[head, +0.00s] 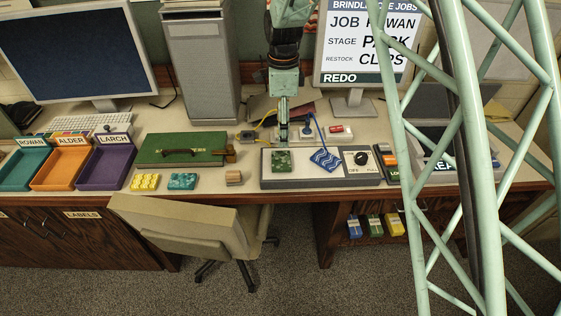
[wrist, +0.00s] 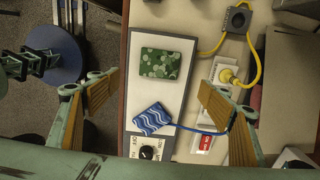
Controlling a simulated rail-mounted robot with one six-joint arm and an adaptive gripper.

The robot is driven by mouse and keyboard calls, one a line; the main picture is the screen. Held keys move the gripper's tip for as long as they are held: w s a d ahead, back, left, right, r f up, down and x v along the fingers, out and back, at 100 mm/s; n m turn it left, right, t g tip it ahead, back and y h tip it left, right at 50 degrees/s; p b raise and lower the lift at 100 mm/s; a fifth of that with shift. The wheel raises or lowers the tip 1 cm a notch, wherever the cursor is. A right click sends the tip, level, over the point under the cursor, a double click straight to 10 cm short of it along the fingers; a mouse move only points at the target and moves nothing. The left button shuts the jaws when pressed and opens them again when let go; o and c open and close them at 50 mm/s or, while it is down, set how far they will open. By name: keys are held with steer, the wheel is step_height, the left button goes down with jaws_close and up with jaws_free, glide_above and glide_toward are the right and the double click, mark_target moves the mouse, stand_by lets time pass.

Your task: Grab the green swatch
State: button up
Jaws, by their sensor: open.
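The green swatch (head: 281,161) is a flat square with pale round spots. It lies on the left part of a light panel (head: 310,180) on the desk; in the wrist view the swatch (wrist: 160,63) lies near the panel's far end. A blue swatch with white waves (head: 325,158) lies to its right on the same panel, and it also shows in the wrist view (wrist: 152,118). My gripper (head: 283,137) is above and behind the green swatch. In the wrist view my gripper's (wrist: 155,100) fingers are spread wide, with nothing between them.
A knob (head: 361,158) sits at the panel's right. Yellow (head: 144,182) and teal (head: 182,181) swatches lie left. A green board (head: 180,150) and teal, orange and purple trays (head: 105,167) stand farther left. Blue and yellow cables (wrist: 254,62) run behind the panel.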

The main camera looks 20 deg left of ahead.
steer(key=shift+f, duration=0.1)
glide_above(281, 159)
steer(key=shift+d+f, duration=0.15)
steer(key=shift+f, duration=1.95)
steer(key=shift+d+f, duration=0.1)
steer(key=shift+f, duration=2)
steer(key=shift+f, duration=0.1)
steer(key=shift+s+a+f, duration=0.1)
steer(key=shift+a+f, duration=0.1)
steer(key=shift+f, duration=1.35)
steer(key=shift+f+p, duration=0.3)
steer(key=shift+f, duration=0.65)
steer(key=shift+c, duration=0.7)
steer(key=c, duration=0.8)
